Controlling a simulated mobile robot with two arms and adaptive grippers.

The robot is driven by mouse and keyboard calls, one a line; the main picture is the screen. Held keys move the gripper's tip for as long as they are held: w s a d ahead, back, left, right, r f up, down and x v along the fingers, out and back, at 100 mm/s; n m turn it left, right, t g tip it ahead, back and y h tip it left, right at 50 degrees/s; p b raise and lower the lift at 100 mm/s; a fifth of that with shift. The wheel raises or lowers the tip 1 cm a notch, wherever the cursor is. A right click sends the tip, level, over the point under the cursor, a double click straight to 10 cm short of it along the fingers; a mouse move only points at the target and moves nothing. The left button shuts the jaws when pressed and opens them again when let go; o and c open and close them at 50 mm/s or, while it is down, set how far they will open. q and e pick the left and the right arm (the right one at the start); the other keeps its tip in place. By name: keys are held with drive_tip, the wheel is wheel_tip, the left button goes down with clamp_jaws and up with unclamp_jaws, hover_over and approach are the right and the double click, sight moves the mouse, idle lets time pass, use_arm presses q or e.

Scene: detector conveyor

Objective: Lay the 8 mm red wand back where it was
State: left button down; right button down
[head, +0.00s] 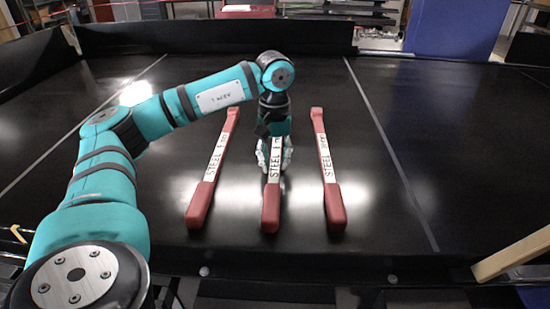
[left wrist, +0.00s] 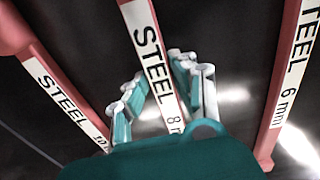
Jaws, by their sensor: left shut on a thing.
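The 8 mm red wand (head: 271,210) is the middle of three red wands with white STEEL labels, its thick red end toward me. My left gripper (head: 274,160) comes down from above and is shut around its middle; the gripper hides its far part in the head view. In the left wrist view the fingers (left wrist: 165,90) stand on either side of the 8 mm wand's label (left wrist: 150,55). I cannot tell whether the wand touches the belt or is slightly above it. My right gripper is not in view.
The 6 mm wand (head: 201,203) lies left and the 10 mm wand (head: 335,205) right, both apart from the middle one, on the black belt (head: 390,225). Low dark walls (head: 200,38) edge the belt's far side. Its left and right areas are clear.

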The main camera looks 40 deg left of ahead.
sight(276, 162)
use_arm(q)
drive_tip(key=shift+f, duration=0.1)
drive_tip(key=c, duration=1.2)
unclamp_jaws()
drive_tip(key=shift+o, duration=0.7)
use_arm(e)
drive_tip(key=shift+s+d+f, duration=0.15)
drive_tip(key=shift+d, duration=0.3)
use_arm(q)
drive_tip(key=shift+r, duration=0.25)
wheel_tip(276, 162, up, 4)
drive_tip(key=shift+r+b, duration=0.15)
drive_tip(key=shift+b, duration=0.8)
wheel_tip(276, 162, up, 8)
drive_tip(key=p, duration=0.2)
drive_tip(key=shift+f+p, duration=0.2)
drive_tip(key=shift+p, duration=0.1)
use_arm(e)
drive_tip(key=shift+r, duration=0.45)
